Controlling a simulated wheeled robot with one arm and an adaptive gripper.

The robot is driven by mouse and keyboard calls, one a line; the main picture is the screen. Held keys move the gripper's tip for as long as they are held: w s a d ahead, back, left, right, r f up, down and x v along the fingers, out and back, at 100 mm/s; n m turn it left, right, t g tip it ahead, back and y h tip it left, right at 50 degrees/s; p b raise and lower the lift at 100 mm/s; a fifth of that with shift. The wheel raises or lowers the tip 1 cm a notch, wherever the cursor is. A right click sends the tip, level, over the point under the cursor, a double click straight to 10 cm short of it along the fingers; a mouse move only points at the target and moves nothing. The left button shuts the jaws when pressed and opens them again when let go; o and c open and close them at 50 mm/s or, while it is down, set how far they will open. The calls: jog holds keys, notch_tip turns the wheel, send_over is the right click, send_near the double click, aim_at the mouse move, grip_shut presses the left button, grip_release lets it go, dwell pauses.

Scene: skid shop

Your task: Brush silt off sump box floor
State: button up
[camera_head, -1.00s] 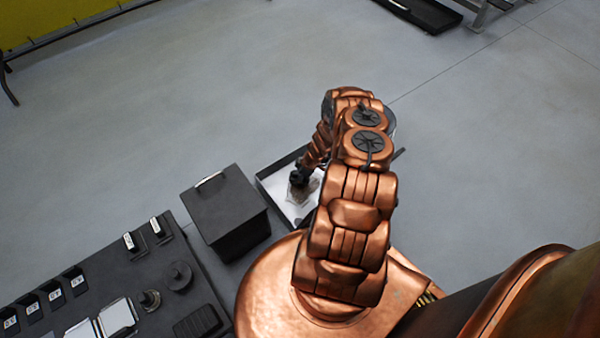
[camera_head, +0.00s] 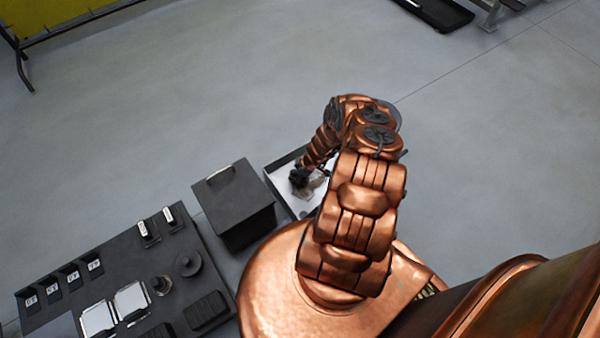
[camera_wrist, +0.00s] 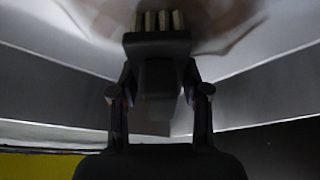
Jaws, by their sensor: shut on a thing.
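The sump box (camera_head: 282,190) is an open tray with dark walls and a white floor, partly hidden behind my arm in the head view. My gripper (camera_head: 300,178) is down inside it, near its left part. In the wrist view my gripper (camera_wrist: 158,92) is shut on a dark brush (camera_wrist: 157,44), whose pale bristles (camera_wrist: 158,20) point to the top of the picture. Brownish silt (camera_wrist: 220,22) smears the pale floor around the bristles. It also shows beside the gripper in the head view (camera_head: 318,188). Whether the bristles touch the floor is unclear.
A dark lidded box (camera_head: 232,198) with a handle stands just left of the sump box. A dark bench top (camera_head: 110,262) with labelled slots, two pale plates and round parts lies at lower left.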

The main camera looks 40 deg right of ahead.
aim_at(284, 189)
jog(key=shift+a+r, duration=0.1)
jog(key=shift+a, duration=0.3)
jog(key=shift+a+f, duration=0.25)
jog(key=shift+w+a+r+b, duration=0.1)
jog(key=shift+a+b, duration=0.15)
jog(key=shift+a, duration=0.6)
jog(key=shift+w+a+f+b, duration=0.15)
jog(key=shift+a+b, duration=0.1)
jog(key=shift+a, duration=0.65)
jog(key=shift+w+a+r+b, duration=0.15)
jog(key=shift+a+b, duration=0.1)
jog(key=shift+a, duration=0.6)
jog(key=shift+s+b, duration=0.4)
jog(key=shift+s, duration=0.5)
jog(key=shift+s+d, duration=0.2)
jog(key=shift+d, duration=1.7)
jog(key=shift+s+d, duration=0.15)
jog(key=shift+d, duration=0.85)
jog(key=shift+s+d, duration=0.1)
jog(key=shift+d, duration=0.85)
jog(key=shift+s+d, duration=0.15)
jog(key=shift+d, duration=1.7)
jog(key=shift+d, duration=0.1)
